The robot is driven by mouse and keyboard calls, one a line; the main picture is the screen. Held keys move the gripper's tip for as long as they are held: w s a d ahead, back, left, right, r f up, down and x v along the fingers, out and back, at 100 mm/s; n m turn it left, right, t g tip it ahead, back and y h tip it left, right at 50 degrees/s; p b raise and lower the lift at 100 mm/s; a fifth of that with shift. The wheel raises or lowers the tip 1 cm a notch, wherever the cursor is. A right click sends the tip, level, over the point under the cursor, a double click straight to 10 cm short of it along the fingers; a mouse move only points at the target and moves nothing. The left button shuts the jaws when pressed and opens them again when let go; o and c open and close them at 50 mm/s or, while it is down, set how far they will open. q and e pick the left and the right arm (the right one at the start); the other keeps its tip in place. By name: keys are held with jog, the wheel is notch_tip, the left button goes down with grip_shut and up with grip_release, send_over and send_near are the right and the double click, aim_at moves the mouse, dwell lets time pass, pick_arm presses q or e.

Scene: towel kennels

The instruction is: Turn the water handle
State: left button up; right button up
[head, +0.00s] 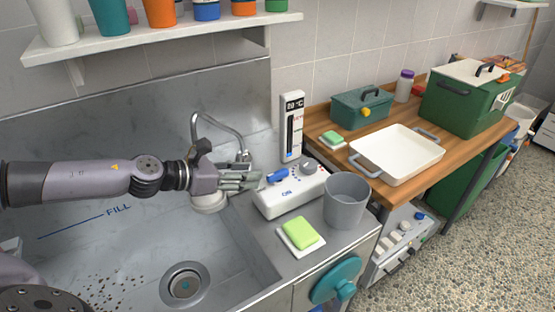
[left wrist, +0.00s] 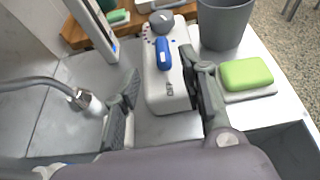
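A white control box (head: 290,196) stands on the steel counter right of the sink. On it are a blue lever (head: 277,176) and a grey knob (head: 308,169). The left wrist view shows the blue lever (left wrist: 163,54) lying lengthwise on the box and the grey knob (left wrist: 161,22) beyond it, ringed by red and blue dots. My left gripper (head: 254,180) is at the near left end of the box. In the left wrist view its fingers (left wrist: 166,76) are spread either side of the box's near end, with nothing held. My right gripper is not in view.
A bent metal faucet (head: 217,124) rises behind my left gripper. A thermometer (head: 292,127) stands behind the box, a grey bucket (head: 345,200) to its right, a green sponge (head: 299,233) in front. A teal wheel (head: 335,280) is on the cabinet front. The sink basin is open.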

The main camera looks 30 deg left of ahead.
aim_at(277, 172)
pick_arm(q)
jog(key=p+x, duration=0.3)
jog(key=shift+w+d+r+p, duration=0.25)
jog(key=shift+d+p, duration=0.05)
jog(key=x, duration=0.2)
jog(key=p+x, duration=0.1)
jog(key=x, duration=0.2)
jog(key=shift+f, duration=0.4)
jog(key=shift+w+d+f+p, duration=0.25)
jog(key=shift+w+f+p, duration=0.1)
jog(key=shift+w, duration=0.1)
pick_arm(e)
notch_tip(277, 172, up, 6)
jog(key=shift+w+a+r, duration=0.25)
pick_arm(q)
jog(key=shift+c, duration=0.3)
jog(key=c, duration=0.8)
grip_shut()
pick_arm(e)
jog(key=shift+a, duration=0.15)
pick_arm(q)
jog(key=shift+r, duration=0.1)
